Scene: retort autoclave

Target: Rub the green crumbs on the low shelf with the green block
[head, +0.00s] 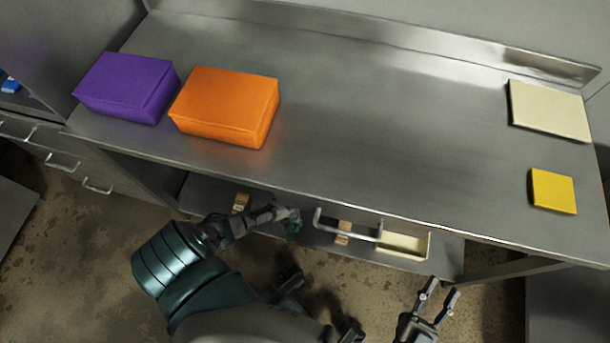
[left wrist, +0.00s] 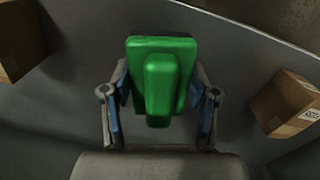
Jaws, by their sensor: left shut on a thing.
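The green block (left wrist: 163,80), a flat pad with a raised grip, is held between the fingers of my left gripper (left wrist: 160,97). In the head view the left gripper (head: 287,215) reaches under the front edge of the steel table, and only a small part of the green block (head: 294,226) shows there. The low shelf (head: 200,190) is largely hidden by the tabletop and my arm; its grey surface (left wrist: 65,115) fills much of the left wrist view. I see no green crumbs in either view. My right gripper (head: 438,300) is open and empty, in front of the table.
Cardboard boxes stand left (left wrist: 20,40) and right (left wrist: 285,103) of the block. On the tabletop (head: 400,130) are purple (head: 127,87), orange (head: 224,105), cream (head: 549,109) and yellow (head: 553,191) items.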

